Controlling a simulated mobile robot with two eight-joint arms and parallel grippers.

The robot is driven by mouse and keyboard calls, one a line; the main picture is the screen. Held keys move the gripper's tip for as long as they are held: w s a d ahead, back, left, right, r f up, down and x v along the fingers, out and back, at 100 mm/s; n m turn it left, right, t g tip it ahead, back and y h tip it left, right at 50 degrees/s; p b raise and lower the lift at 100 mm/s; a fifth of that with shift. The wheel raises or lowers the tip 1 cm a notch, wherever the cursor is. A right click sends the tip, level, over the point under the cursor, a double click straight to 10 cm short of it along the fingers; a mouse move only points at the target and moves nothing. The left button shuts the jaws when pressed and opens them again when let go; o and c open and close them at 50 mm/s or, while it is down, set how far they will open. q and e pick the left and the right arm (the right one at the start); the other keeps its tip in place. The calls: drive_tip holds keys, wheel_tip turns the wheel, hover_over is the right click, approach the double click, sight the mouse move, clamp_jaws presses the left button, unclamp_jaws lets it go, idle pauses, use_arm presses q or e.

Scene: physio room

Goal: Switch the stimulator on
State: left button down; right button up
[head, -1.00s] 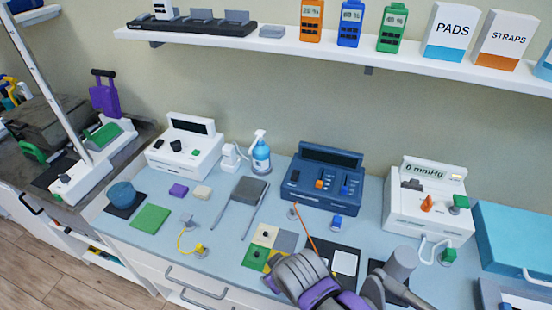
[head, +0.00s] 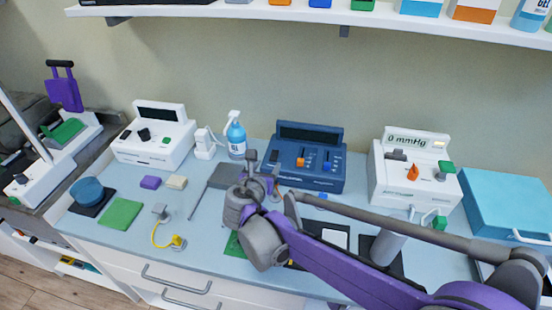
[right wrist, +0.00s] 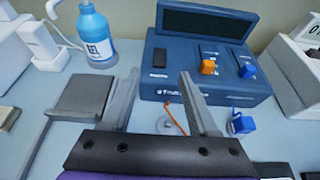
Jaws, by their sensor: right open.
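A dark blue console (head: 304,160) with a sloped dark display stands at the back middle of the counter; its small front label is not readable. It also shows in the right wrist view (right wrist: 205,55). A black rocker switch (right wrist: 160,58) sits at its left side, with an orange slider (right wrist: 208,67) and a blue slider (right wrist: 248,70) to the right. My right gripper (head: 263,168) is open and empty just in front of the console's left part. In the right wrist view, its fingers (right wrist: 160,88) point toward the switch, apart from it. My left gripper is not in view.
A white device (head: 155,142) with knobs stands left, beside a blue pump bottle (head: 236,138). A white pressure unit (head: 415,180) reading 0 mmHg stands right. A grey paddle (right wrist: 85,98) lies left of my gripper. An orange lead (right wrist: 173,118) lies before the console.

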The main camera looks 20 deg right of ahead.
sight(274, 154)
drive_tip(key=x, duration=0.8)
drive_tip(key=shift+w+f, duration=0.1)
clamp_jaws()
